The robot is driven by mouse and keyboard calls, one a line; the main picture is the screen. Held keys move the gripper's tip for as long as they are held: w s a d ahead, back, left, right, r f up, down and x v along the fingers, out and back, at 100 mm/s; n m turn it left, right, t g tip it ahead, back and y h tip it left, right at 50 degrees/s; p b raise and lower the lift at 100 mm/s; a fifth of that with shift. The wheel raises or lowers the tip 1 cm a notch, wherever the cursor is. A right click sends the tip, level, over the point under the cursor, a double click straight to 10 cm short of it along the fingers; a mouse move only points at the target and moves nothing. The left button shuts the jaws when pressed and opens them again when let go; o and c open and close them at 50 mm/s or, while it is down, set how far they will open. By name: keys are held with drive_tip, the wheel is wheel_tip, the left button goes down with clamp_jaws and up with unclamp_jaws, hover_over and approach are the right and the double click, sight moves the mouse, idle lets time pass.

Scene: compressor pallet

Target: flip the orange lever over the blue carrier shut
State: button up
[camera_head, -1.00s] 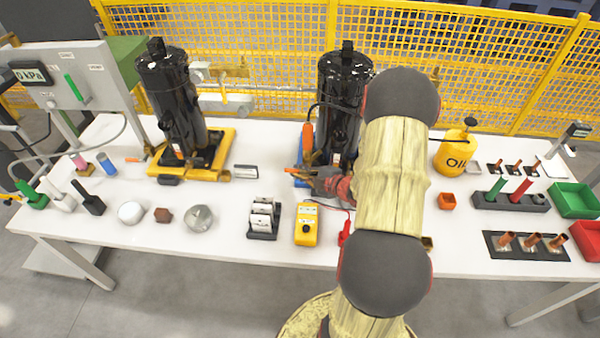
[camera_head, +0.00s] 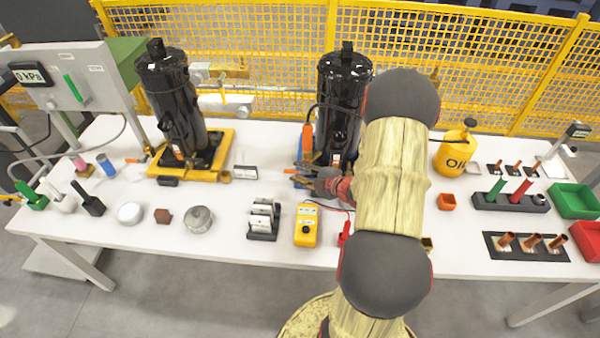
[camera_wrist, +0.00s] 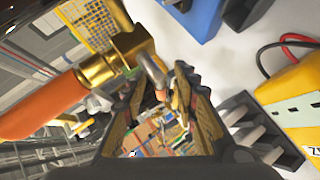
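The blue carrier (camera_head: 299,184) is under the right black compressor (camera_head: 340,100); my gripper and arm hide much of it. A blue part (camera_wrist: 192,14) shows at the top of the wrist view. An orange lever (camera_wrist: 42,106) with a brass-coloured joint (camera_wrist: 112,66) lies on the left of the wrist view, outside my fingers. In the head view a small orange bar (camera_head: 292,171) shows beside my fingertips. My gripper (camera_head: 300,178) is open at the carrier's front left, pointing left. Between its fingers (camera_wrist: 165,80) I see no held lever; contact is unclear.
A yellow meter (camera_head: 306,226) with leads and a black rack (camera_head: 263,222) stand in front of the carrier. An upright orange handle (camera_head: 307,141) is beside the compressor. A yellow carrier (camera_head: 215,160) holds another compressor to the left. The table between the carriers is mostly clear.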

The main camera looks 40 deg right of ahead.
drive_tip(key=v, duration=1.2)
idle(0.3)
drive_tip(key=w+d+r+m+g+h, duration=0.1)
drive_tip(key=w+r+m+g+h, duration=0.25)
drive_tip(key=w+r, duration=0.35)
drive_tip(key=a+r+m+g+h, duration=0.15)
drive_tip(key=a+r+m, duration=0.25)
drive_tip(key=a+r, duration=0.5)
drive_tip(key=s+a+r+m+g+y, duration=0.1)
drive_tip(key=s+a+r+m+y, duration=0.1)
drive_tip(key=s+a, duration=0.6)
drive_tip(key=s+a+r+m+g+y, duration=0.1)
drive_tip(key=s+a+r+m+y, duration=0.2)
drive_tip(key=s+a, duration=0.4)
drive_tip(key=a, duration=0.9)
drive_tip(key=shift+s+a+r+g, duration=0.2)
drive_tip(key=shift+s+r+g, duration=0.05)
drive_tip(key=shift+s+g, duration=0.15)
